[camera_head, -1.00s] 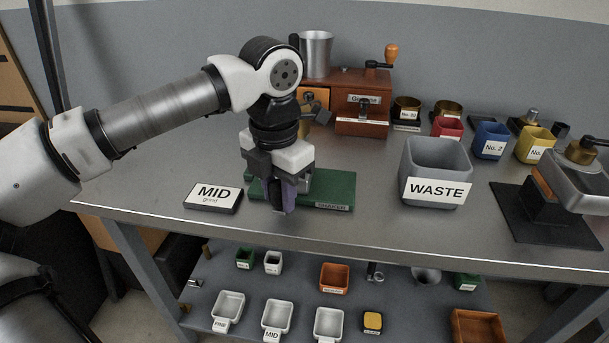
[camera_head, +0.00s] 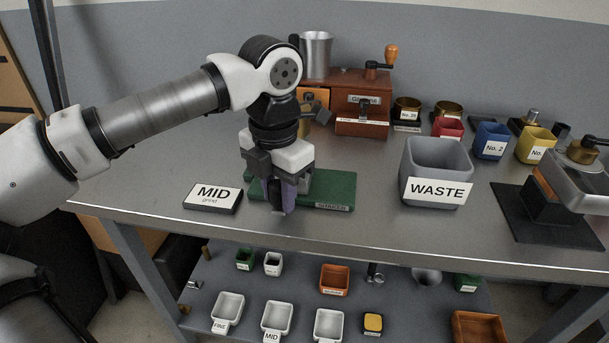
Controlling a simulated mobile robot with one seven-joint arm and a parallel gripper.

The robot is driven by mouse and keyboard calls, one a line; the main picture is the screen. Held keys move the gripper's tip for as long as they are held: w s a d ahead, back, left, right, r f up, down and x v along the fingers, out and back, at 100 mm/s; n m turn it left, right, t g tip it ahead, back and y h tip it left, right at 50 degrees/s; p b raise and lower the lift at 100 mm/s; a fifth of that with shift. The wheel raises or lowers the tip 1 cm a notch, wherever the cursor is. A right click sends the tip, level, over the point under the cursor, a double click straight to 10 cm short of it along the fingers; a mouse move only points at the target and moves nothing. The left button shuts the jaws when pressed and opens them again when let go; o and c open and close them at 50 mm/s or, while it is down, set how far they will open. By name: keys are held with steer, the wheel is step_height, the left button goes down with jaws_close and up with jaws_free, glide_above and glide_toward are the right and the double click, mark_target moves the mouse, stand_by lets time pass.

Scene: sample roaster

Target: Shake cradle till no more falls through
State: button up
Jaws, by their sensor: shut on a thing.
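The shaker (camera_head: 335,191) is a green base with a label on its front edge, on the bench near the front. My gripper (camera_head: 281,199) points down over the left part of this base. It is shut on a purple piece (camera_head: 289,197), which I take to be part of the cradle. The rest of the cradle is mostly hidden behind my gripper; a grey bit (camera_head: 304,183) shows just to its right. I cannot see whether anything falls through.
A MID grind sign (camera_head: 212,198) lies left of the shaker. A grey WASTE bin (camera_head: 437,172) stands to the right. A wooden grinder (camera_head: 362,100) and a metal cup (camera_head: 316,54) are behind. The bench between shaker and bin is clear. Trays (camera_head: 278,315) sit on the lower shelf.

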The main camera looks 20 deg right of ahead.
stand_by(0.3)
steer(key=shift+s+d, duration=0.4)
steer(key=shift+d, duration=0.2)
steer(key=shift+s+d, duration=0.35)
steer(key=shift+d, duration=0.2)
steer(key=o, duration=1)
steer(key=shift+c, duration=0.2)
steer(key=shift+r, duration=0.15)
step_height(320, 180, up, 8)
steer(key=p, duration=0.5)
